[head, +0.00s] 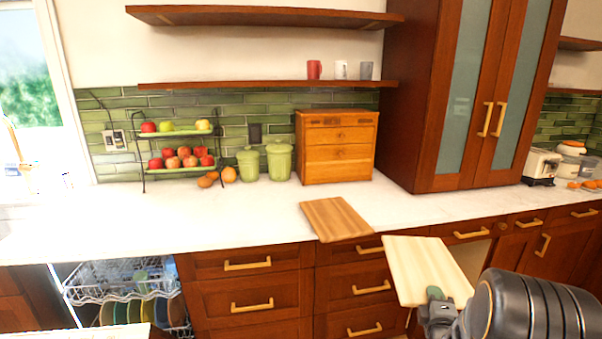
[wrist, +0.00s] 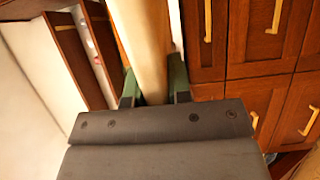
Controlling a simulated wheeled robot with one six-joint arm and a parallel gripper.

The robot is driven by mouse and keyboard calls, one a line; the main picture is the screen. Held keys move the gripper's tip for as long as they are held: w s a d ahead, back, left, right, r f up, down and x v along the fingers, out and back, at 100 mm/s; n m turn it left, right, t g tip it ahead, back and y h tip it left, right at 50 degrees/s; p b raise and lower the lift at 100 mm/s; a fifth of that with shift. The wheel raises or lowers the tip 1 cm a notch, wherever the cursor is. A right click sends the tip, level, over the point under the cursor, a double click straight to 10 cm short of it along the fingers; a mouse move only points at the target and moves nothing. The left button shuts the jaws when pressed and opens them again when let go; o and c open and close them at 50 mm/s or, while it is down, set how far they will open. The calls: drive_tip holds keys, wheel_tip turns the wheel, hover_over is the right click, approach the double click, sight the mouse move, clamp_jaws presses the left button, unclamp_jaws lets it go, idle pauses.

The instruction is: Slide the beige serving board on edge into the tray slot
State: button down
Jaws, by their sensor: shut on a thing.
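The beige serving board (head: 428,268) is in the air in front of the counter at the right of the head view, its pale broad face showing and tilted. My gripper (head: 437,299) is shut on its lower edge. In the wrist view the board (wrist: 146,38) shows as a narrow pale strip, edge towards the camera, between the two green fingers of my gripper (wrist: 153,88). A pale, open-fronted gap (head: 474,257) in the base cabinets shows behind the board and may be the tray slot. The board and my arm hide much of it.
A brown cutting board (head: 337,218) lies on the white counter (head: 240,215), overhanging its front edge. Drawers with brass handles (head: 252,305) line the front. The open dishwasher rack (head: 122,279) holds dishes at lower left. A tall cabinet (head: 490,90) stands on the counter.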

drive_tip(key=a+f+n+y+p, duration=0.1)
drive_tip(key=a+f+y, duration=0.1)
drive_tip(key=a+f, duration=0.3)
drive_tip(key=s+a+f+n+y+p, duration=0.1)
drive_tip(key=a+f, duration=0.5)
drive_tip(key=a, duration=0.7)
drive_tip(key=shift+a+f+n+t+y+p, duration=0.2)
drive_tip(key=shift+a+n+t+y+p, duration=0.25)
drive_tip(key=shift+y+p, duration=0.3)
drive_tip(key=shift+d, duration=0.15)
